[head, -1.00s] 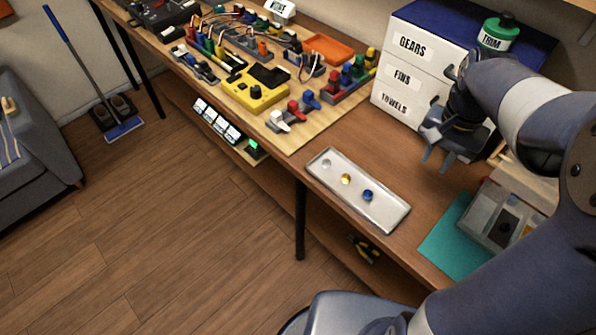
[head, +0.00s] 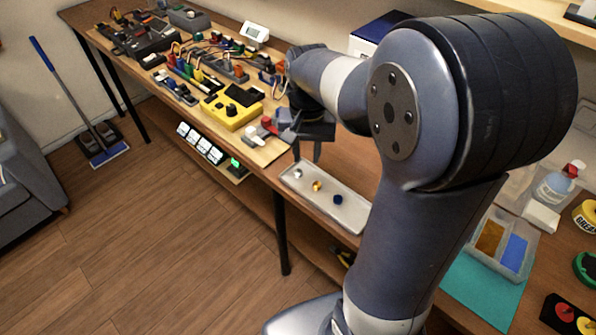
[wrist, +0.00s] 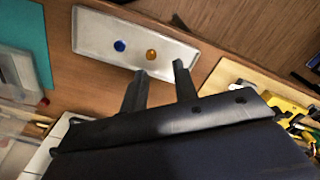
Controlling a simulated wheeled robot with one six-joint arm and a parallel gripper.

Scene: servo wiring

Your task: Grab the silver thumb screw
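The silver thumb screw (head: 298,173) stands near the left end of a pale metal tray (head: 349,218), beside a gold screw (head: 317,186) and a blue screw (head: 338,199). My gripper (head: 307,156) is open and empty, just above and beyond the tray's left end. In the wrist view, my gripper's two fingers (wrist: 160,70) are apart and point at the tray (wrist: 92,30). The gold screw (wrist: 151,54) and the blue screw (wrist: 119,46) show there.
A wooden board with a yellow device (head: 231,109) and coloured connectors lies left of the tray. A teal mat (head: 480,287) and a clear bin (head: 500,246) lie to the right. My arm hides much of the table's right half.

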